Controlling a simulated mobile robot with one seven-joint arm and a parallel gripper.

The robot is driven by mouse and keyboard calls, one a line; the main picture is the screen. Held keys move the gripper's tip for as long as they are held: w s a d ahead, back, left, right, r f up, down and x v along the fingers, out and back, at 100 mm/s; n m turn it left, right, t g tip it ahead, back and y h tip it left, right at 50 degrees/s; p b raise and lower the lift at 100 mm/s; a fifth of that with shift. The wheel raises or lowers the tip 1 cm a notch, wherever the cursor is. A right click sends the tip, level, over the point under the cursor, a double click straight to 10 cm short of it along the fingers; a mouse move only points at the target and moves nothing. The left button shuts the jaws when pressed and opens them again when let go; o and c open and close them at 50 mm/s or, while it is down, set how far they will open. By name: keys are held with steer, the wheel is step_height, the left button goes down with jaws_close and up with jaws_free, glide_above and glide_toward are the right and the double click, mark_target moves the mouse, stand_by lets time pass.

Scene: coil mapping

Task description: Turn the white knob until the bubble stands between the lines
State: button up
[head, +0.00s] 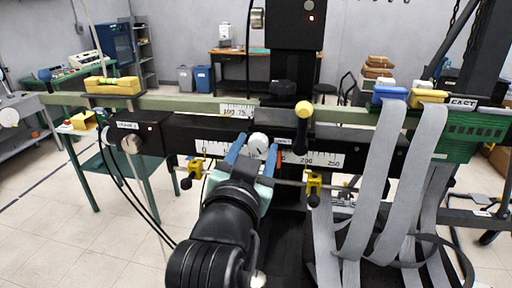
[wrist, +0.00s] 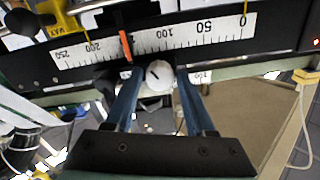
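The white knob (head: 258,143) sits on the front of the dark beam. In the wrist view the knob (wrist: 160,75) shows a short dark mark on its face. My gripper (head: 254,152) is open, with its two blue fingers on either side of the knob; in the wrist view my gripper (wrist: 160,77) frames it. The fingers appear apart from the knob, though contact on one side is hard to judge. A yellow spirit level (head: 112,86) rests on the left part of the green bar (head: 180,103). Its bubble and lines are too small to make out.
A numbered scale (head: 222,149) runs along the beam, with an orange pointer (wrist: 126,46). Grey straps (head: 378,170) hang at the right. Cables hang at the left.

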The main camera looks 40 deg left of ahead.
steer(key=shift+w, duration=0.1)
jaws_close()
steer(key=shift+n, duration=0.3)
steer(key=shift+n, duration=2.6)
steer(key=shift+o, duration=1.8)
jaws_free()
